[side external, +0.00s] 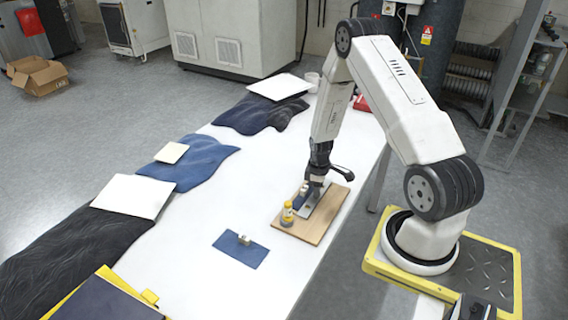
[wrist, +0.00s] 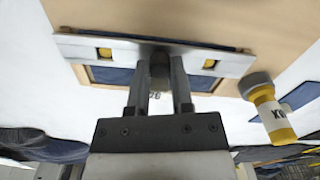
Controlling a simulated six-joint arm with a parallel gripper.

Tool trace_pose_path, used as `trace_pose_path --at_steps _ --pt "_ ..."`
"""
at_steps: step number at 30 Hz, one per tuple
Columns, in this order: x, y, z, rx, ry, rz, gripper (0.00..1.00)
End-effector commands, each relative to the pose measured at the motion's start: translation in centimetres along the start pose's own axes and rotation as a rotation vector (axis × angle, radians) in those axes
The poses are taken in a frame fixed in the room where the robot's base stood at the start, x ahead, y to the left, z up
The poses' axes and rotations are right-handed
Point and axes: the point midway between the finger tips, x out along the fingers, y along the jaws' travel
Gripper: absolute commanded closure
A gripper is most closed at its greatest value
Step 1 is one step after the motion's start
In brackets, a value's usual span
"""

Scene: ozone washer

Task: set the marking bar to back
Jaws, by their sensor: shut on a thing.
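The marking bar is a silver metal bar (wrist: 230,66) with two yellow spots, lying across the wooden board (wrist: 100,14) in the wrist view. It also shows in the side view (side external: 309,211). A dark blue patch (wrist: 110,75) shows in the board under the bar. My gripper (side external: 315,184) is down over the board. The fingers hide part of the bar and the patch.
Garments line the white table's (side external: 190,240) left side.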

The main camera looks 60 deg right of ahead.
Motion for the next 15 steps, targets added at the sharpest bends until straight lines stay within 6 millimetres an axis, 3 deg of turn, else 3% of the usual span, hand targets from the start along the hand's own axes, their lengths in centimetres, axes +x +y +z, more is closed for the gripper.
trace_pose_path --at_steps 7,15 --pt "-0.1 -0.1 0.6 0.001 0.0 0.0 1.0" --pt "-0.1 -1.0 4.1 0.004 0.0 0.0 1.0"
